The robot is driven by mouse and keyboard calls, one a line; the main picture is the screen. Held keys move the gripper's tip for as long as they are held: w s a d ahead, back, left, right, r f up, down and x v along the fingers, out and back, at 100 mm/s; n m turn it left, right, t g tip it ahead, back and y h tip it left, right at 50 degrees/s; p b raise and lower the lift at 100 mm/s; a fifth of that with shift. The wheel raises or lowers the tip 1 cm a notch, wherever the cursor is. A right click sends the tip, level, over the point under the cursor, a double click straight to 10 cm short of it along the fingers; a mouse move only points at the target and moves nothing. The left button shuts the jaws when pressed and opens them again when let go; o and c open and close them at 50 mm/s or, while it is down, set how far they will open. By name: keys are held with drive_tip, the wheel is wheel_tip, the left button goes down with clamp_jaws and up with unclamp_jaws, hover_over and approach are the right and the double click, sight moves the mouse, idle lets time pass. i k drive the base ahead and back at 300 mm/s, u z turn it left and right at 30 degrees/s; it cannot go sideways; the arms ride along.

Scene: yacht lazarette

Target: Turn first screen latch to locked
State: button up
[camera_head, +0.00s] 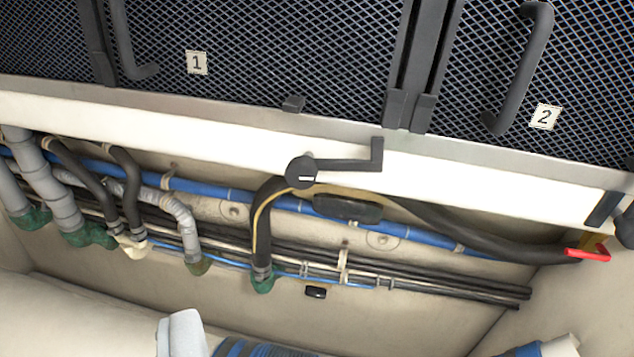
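The first screen (250,50) is a dark mesh panel with a label "1" (196,62) and a black handle (128,50) at the upper left. Below it, on the white rail, the first screen latch (301,171) has a round black hub with a small white mark. Its black arm (345,164) points right, roughly along the rail, and its end bends up. I cannot make out my gripper in this view.
A second screen (560,60) with label "2" (544,117) and its own handle (520,70) is at the right. Another black latch (624,226) is cut by the right edge, near a red lever (588,253). Hoses and blue pipes (225,193) run beneath the rail (140,125).

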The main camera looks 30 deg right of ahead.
sight(301, 172)
drive_tip(key=z, duration=1.2)
drive_tip(key=k, duration=1.65)
drive_tip(key=u, duration=1.15)
drive_tip(key=i, duration=1.5)
drive_tip(key=z, duration=0.05)
